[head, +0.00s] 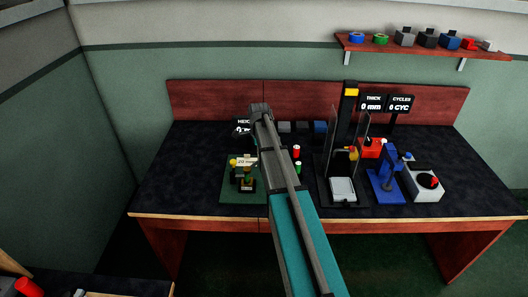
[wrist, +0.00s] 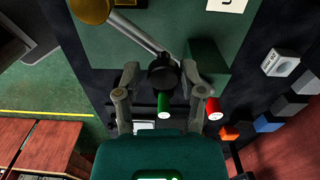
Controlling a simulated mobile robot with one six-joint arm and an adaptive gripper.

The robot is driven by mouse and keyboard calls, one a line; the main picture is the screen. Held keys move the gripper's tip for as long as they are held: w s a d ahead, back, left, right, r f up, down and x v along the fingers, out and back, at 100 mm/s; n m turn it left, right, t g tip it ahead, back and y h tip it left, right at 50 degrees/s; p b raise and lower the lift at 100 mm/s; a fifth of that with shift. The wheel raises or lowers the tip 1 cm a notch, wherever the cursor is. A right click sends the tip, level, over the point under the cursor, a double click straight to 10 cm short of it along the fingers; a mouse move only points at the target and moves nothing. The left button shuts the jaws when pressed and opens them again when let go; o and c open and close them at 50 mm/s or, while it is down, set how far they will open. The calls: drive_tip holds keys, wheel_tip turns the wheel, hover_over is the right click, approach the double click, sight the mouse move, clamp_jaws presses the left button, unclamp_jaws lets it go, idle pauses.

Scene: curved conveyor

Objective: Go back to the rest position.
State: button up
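My gripper (wrist: 160,72) is seen from above in the wrist view. A green cylinder (wrist: 163,104) stands just below the knob, and a red cylinder (wrist: 213,108) is right of the fingers. In the head view my arm reaches over the desk and the gripper cannot be clearly made out.
The dark desk (head: 160,185) holds a green fixture base (head: 232,194), a clear-walled press (head: 342,190), a blue stand (head: 384,190) and a white box (head: 425,183). A shelf (head: 430,46) with small parts hangs above right. The desk's left part is clear.

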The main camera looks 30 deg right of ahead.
drive_tip(key=shift+o, duration=1)
drive_tip(key=shift+d, duration=0.2)
drive_tip(key=shift+w, duration=0.1)
